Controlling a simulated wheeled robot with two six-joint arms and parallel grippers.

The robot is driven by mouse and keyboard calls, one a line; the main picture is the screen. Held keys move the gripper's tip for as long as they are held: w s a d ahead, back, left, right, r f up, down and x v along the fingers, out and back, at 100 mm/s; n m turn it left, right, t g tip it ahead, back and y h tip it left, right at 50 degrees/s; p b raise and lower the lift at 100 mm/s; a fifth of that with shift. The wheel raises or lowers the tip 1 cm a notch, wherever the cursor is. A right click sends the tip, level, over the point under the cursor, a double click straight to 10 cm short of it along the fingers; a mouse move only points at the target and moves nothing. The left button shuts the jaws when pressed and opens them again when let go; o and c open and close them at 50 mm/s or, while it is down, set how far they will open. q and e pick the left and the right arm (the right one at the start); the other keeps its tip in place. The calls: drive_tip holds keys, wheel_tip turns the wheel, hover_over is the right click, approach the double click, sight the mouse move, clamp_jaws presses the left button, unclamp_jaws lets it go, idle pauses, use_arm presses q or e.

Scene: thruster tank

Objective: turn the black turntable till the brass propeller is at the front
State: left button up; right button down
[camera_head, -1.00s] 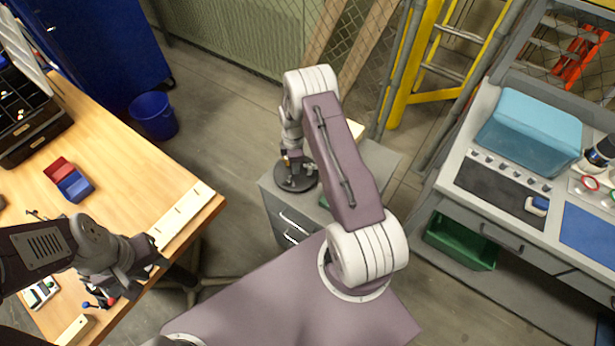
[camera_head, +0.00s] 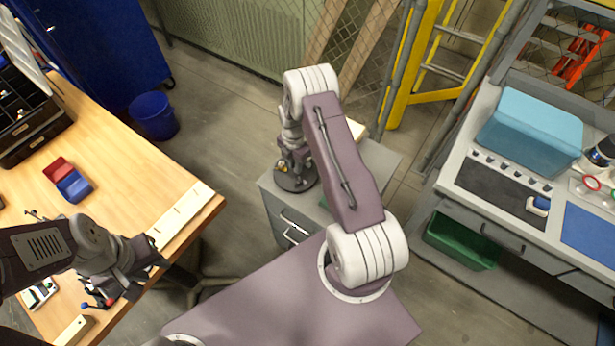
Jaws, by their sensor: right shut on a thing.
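The black turntable (camera_head: 296,184) is a round disc on top of a grey drawer cabinet, in the middle of the camera_head view. A small brass-coloured piece, seemingly the brass propeller (camera_head: 282,167), shows at its left side, partly hidden. My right gripper (camera_head: 297,168) reaches down over the turntable and is shut on a part of it. The held part is hidden behind the gripper. My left gripper (camera_head: 155,256) hangs over the right edge of the wooden table, away from the turntable. Its fingers are too unclear to tell whether they are open.
The grey cabinet (camera_head: 293,226) stands between the wooden table (camera_head: 128,170) at left and a grey workbench (camera_head: 460,155) at right. A blue bucket (camera_head: 153,116) is on the floor. A yellow ladder (camera_head: 405,80) stands behind, by the mesh fence.

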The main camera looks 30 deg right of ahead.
drive_tip(key=n, duration=0.4)
idle(0.3)
drive_tip(key=n, duration=0.3)
drive_tip(key=shift+n, duration=0.3)
drive_tip(key=c, duration=1.4)
unclamp_jaws()
drive_tip(key=shift+o, duration=0.2)
wheel_tip(320, 180, up, 9)
drive_tip(key=p, duration=0.6)
drive_tip(key=shift+r+p, duration=0.1)
drive_tip(key=shift+p, duration=0.2)
